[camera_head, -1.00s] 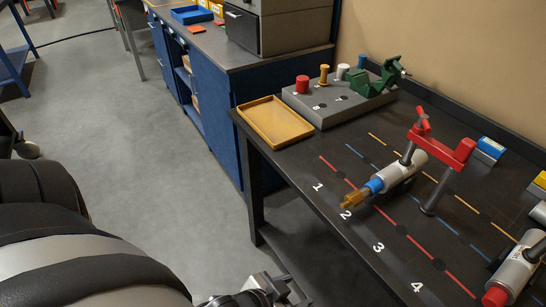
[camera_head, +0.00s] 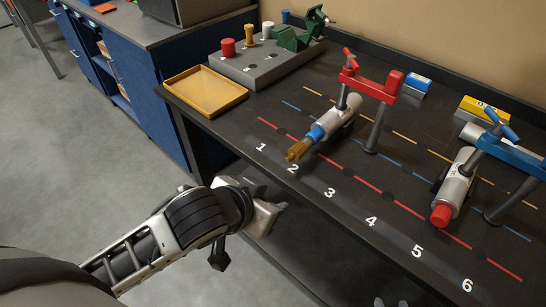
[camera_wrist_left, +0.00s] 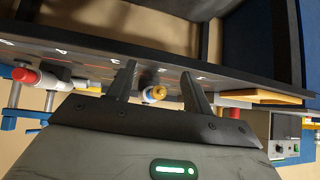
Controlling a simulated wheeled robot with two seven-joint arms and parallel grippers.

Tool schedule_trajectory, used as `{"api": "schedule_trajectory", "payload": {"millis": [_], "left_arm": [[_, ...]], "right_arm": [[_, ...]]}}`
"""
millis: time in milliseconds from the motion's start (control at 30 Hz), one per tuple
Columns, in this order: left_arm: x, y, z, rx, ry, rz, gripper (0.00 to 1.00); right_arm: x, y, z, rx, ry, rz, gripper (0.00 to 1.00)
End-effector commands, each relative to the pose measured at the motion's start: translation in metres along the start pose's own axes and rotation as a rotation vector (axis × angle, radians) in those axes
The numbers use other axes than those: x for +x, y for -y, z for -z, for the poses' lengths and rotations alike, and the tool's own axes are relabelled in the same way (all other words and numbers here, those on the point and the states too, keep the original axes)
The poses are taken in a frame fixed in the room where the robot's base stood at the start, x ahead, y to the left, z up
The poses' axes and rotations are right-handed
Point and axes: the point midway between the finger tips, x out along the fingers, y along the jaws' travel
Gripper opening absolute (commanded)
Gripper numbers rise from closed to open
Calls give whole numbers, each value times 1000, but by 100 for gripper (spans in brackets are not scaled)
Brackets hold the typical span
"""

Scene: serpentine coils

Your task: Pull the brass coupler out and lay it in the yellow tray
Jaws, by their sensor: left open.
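The brass coupler (camera_head: 299,150) sits at the near end of a silver cylinder (camera_head: 343,115) with a blue collar (camera_head: 316,133), near the number 2. A red clamp (camera_head: 372,84) stands over the cylinder. The yellow tray (camera_head: 205,92) lies empty at the table's left corner. My left gripper (camera_head: 272,208) is in front of the table's near edge, apart from the coupler. In the left wrist view its open fingers (camera_wrist_left: 158,88) are empty, with the coupler (camera_wrist_left: 155,94) beyond, showing between them. Only small grey tips of what seems my right gripper (camera_head: 390,302) show at the bottom edge.
A grey block (camera_head: 265,62) behind the tray carries red, brass and white plugs and a green clamp (camera_head: 298,37). A second cylinder with a red end (camera_head: 441,214) lies under a blue clamp (camera_head: 510,148) at right. The numbered front strip is clear.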

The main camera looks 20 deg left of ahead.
Motion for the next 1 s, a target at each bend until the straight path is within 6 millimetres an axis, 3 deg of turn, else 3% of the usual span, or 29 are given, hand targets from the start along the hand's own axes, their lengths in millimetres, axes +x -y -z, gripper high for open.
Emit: {"api": "schedule_trajectory", "payload": {"millis": [100, 300, 567, 800, 1000], "left_arm": [[6, -3, 32, 38, -120, -25, 51], [14, 9, 64, 59, -255, -80, 51], [22, 28, 72, 34, -287, -108, 51], [61, 23, 81, 31, -291, -110, 51], [90, 19, 92, 28, -286, -111, 51]], "right_arm": [[0, 0, 0, -1, 1, 0, 36], [0, -1, 0, -1, 1, -1, 36], [1, -2, -2, -2, 1, -3, 36], [11, -2, -12, 1, -2, 0, 36], [10, 1, -6, -1, -16, 8, 36]]}}
